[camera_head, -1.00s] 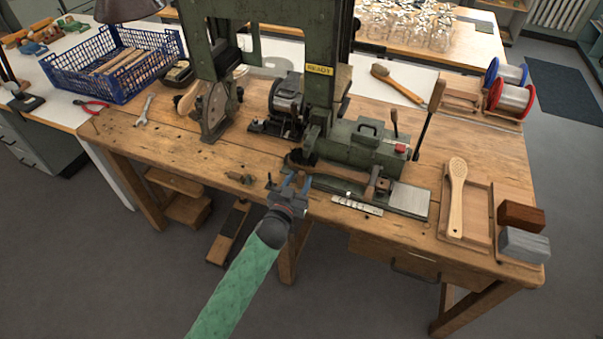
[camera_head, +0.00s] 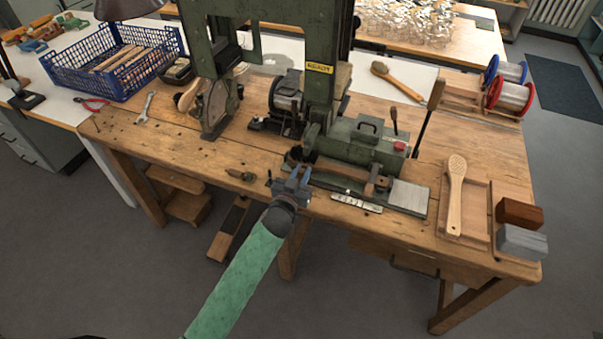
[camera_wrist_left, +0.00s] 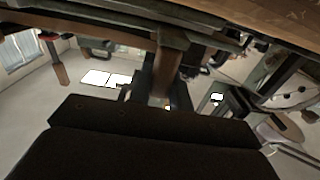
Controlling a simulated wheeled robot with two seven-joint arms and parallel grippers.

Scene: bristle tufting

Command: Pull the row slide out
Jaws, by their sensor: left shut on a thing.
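The green tufting machine (camera_head: 362,148) stands on the wooden bench. At its front is a long, low slide assembly with a wooden bar (camera_head: 345,175) and a pale metal plate (camera_head: 408,196) at its right end. My left gripper (camera_head: 292,179) is at the left end of this assembly, at the bench's front edge. It is shut on what looks like the row slide's end, and its fingers hide most of the grip. In the left wrist view a brown post-like part (camera_wrist_left: 170,62) stands close in front of the gripper. My right gripper is not in view.
A small brass-coloured part (camera_head: 241,175) lies left of the gripper. A marked metal strip (camera_head: 357,203) lies along the front edge. A wooden tray (camera_head: 477,222) with a brush body (camera_head: 455,195) is at the right. The floor before the bench is clear.

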